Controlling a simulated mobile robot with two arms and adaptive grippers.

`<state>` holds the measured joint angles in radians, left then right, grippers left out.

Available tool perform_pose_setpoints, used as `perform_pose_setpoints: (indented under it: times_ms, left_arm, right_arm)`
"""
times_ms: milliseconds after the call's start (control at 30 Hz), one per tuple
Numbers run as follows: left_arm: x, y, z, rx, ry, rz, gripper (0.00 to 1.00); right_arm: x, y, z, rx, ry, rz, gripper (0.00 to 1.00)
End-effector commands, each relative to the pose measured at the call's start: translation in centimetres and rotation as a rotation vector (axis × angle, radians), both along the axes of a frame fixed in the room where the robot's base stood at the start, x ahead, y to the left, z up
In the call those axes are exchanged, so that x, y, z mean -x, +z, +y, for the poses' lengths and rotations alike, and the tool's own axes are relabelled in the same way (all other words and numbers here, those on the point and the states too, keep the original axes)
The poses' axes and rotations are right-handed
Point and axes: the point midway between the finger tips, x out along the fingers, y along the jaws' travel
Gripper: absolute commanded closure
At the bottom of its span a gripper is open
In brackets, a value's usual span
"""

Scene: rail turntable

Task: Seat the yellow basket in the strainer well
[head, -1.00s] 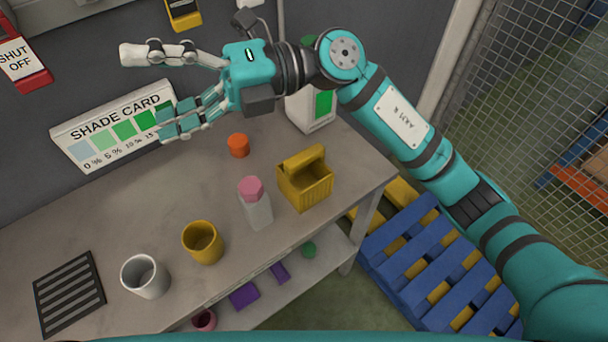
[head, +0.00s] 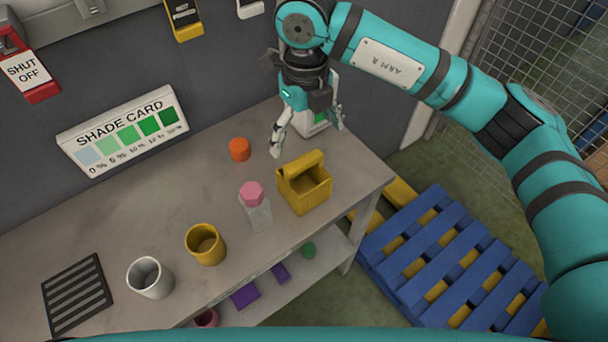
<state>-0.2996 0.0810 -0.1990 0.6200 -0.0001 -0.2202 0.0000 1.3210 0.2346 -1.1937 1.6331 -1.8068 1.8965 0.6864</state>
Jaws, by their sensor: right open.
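The yellow basket (head: 308,194), with a raised handle along its back side, stands upright on the grey bench near its right end. My right gripper (head: 307,138) points down with its fingers spread, empty, just behind and above the basket, apart from it. A yellow cup (head: 205,246) and a white cup (head: 149,279) stand open-topped at the front of the bench, left of the basket. I cannot tell which thing, if any in view, is the strainer well. My left gripper is not in view.
A clear bottle with a pink cap (head: 256,208) stands close left of the basket. An orange lid-like piece (head: 239,149) lies behind it. A dark slatted grate (head: 76,294) lies at the left.

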Motion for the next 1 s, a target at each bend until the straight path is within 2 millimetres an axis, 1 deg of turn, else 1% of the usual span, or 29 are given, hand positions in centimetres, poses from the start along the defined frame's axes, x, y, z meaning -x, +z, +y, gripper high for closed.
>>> perform_pose_setpoints:
  times_ms: [33, 100, 200, 367, 533, 600, 700, 800, 967, 1000]
  left_arm:
    - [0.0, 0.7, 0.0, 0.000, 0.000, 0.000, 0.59]
    - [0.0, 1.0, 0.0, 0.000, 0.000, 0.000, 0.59]
    - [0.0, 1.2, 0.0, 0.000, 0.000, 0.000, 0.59]
    - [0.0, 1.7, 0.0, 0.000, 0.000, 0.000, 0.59]
    - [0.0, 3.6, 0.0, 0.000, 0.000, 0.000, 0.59]
    - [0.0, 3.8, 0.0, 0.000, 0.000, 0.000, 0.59]
    - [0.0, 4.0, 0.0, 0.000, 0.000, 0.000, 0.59]
    - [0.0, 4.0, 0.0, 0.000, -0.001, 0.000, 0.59]
    - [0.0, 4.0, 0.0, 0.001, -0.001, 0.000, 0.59]
    - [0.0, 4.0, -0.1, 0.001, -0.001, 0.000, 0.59]
  right_arm:
    - [0.1, -0.8, 0.0, 0.001, 0.000, 0.004, 0.00]
    - [0.1, -1.9, 0.0, 0.000, 0.000, 0.004, 0.00]
    - [0.0, -3.0, 0.0, -0.001, 0.000, 0.002, 0.00]
    - [0.1, -3.9, 0.0, -0.001, 0.001, 0.002, 0.00]
    - [0.2, -6.1, 0.2, 0.000, 0.000, 0.006, 0.00]
    - [0.1, -7.3, 0.2, -0.001, 0.001, 0.005, 0.00]
    - [0.1, -8.3, 0.3, -0.002, 0.001, 0.002, 0.00]
    - [0.0, -8.8, 0.3, -0.002, 0.001, 0.000, 0.00]
    - [0.0, -8.8, 0.3, -0.003, 0.001, 0.000, 0.00]
    - [0.0, -8.8, 0.3, -0.003, 0.001, 0.000, 0.04]
